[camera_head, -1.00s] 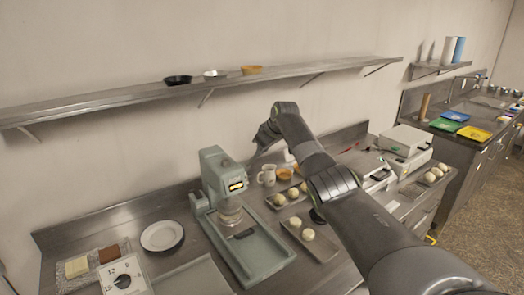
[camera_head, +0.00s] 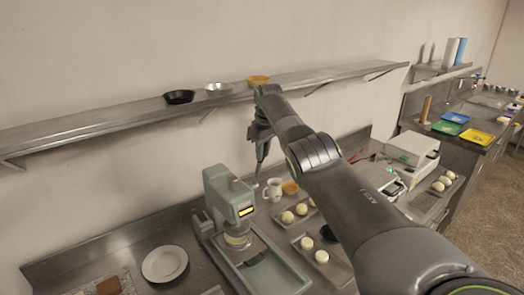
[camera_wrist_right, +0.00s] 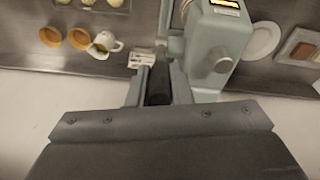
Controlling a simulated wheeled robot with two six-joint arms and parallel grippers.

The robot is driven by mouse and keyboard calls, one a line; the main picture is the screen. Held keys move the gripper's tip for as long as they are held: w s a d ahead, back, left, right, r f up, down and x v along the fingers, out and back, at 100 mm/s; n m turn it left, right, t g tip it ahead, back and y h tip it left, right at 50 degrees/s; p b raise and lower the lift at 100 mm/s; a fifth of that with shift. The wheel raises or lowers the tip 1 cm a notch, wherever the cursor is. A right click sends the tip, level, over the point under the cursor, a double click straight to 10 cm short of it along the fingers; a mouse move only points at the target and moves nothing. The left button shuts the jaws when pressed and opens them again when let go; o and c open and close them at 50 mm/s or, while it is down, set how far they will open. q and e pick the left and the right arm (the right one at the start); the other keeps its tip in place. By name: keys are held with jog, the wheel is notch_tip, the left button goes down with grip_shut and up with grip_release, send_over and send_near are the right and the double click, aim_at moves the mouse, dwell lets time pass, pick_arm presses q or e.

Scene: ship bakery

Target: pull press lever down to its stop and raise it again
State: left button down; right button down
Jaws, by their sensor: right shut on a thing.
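The press (camera_head: 216,185) is a grey-green machine with a small lit yellow display, standing on the counter left of my right arm. It also shows at the top of the right wrist view (camera_wrist_right: 222,35). My right gripper (camera_head: 258,180) points down beside the press head, on its right. In the right wrist view my right gripper (camera_wrist_right: 158,80) is shut on the dark grip of the press lever (camera_wrist_right: 158,92), close beside the press body. The lever is hard to make out in the head view, and how far it is from its stop cannot be told. My left gripper is not in view.
A mug (camera_head: 273,190) and trays of dough balls (camera_head: 323,268) stand right of the press. A white plate (camera_head: 165,263) lies to its left. A wall shelf (camera_head: 120,115) with small bowls runs behind and above. A white appliance (camera_head: 412,150) stands farther right.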

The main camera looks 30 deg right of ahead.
jog(key=c, duration=1.5)
grip_release()
jog(key=shift+o, duration=0.9)
jog(key=shift+w, duration=0.15)
jog(key=shift+r+b, duration=0.4)
jog(key=shift+r, duration=0.1)
jog(key=r+b, duration=0.1)
jog(key=r, duration=0.1)
jog(key=s+r, duration=0.1)
jog(key=r, duration=0.1)
jog(key=r+b, duration=0.1)
jog(key=r, duration=0.2)
jog(key=shift+s+b, duration=0.15)
jog(key=shift+b, duration=0.15)
notch_tip(320, 180, up, 9)
jog(key=s+p, duration=0.1)
jog(key=p, duration=0.1)
jog(key=shift+s+a, duration=0.15)
jog(key=shift+s, duration=0.15)
